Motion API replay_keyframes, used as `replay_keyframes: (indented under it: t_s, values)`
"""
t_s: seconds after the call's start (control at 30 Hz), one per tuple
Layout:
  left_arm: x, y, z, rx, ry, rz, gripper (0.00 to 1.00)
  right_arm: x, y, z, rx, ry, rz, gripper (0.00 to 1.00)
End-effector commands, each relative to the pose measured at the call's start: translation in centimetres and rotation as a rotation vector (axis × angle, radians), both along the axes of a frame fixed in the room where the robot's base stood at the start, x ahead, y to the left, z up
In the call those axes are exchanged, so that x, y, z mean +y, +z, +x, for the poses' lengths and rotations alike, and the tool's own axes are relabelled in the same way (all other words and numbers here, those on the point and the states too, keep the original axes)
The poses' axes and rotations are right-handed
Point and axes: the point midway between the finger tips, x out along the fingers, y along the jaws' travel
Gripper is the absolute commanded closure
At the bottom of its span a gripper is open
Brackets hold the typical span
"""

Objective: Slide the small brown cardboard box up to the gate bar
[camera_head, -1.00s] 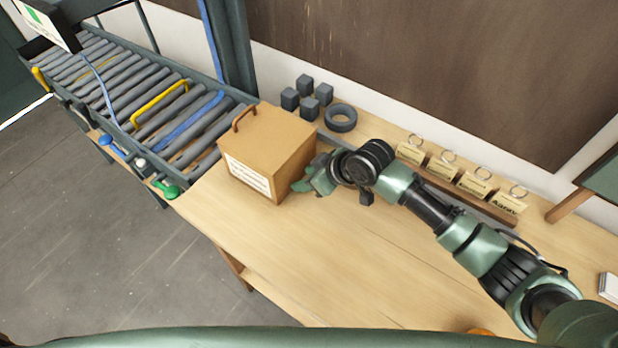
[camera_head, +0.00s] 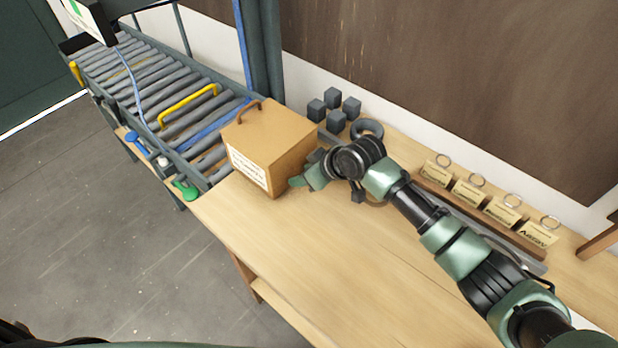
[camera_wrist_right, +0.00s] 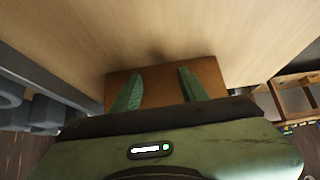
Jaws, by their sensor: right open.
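The small brown cardboard box (camera_head: 288,140), with a brown handle on top and a white label on its front, stands upright on the wooden table at its left end, against the conveyor's near end. A yellow bar (camera_head: 188,104), likely the gate bar, arches over the rollers beyond it, with a gap between. My right gripper (camera_head: 299,182) is at the box's right side, low near the table. In the right wrist view its two fingers (camera_wrist_right: 160,88) are apart, with the brown box face (camera_wrist_right: 160,76) in front of them and nothing visibly clamped. My left gripper is not in view.
The roller conveyor (camera_head: 130,75) has a blue strip (camera_head: 210,128) across it and blue, white and green knobs (camera_head: 186,190) on its near side. Dark cubes (camera_head: 333,103) and a dark ring (camera_head: 367,129) lie behind the box. Tagged cards stand at right. The table front (camera_head: 320,250) is clear.

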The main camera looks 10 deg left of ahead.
Motion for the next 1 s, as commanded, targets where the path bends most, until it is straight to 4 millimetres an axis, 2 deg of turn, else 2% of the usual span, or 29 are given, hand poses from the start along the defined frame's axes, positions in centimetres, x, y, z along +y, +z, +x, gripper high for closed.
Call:
replay_keyframes:
  t_s: [0.03,0.3,0.73,1.0]
  values:
    - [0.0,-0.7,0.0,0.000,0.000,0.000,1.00,0.9,-0.2,0.5,-0.003,0.002,0.003,0.56]
    - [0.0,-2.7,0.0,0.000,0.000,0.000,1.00,3.7,-0.2,2.5,-0.003,0.002,0.003,0.56]
    - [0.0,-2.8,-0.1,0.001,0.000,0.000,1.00,4.2,0.0,2.9,-0.002,0.001,0.001,0.56]
    - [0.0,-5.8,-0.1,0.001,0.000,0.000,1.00,7.0,-0.4,4.6,-0.003,0.001,0.003,0.56]
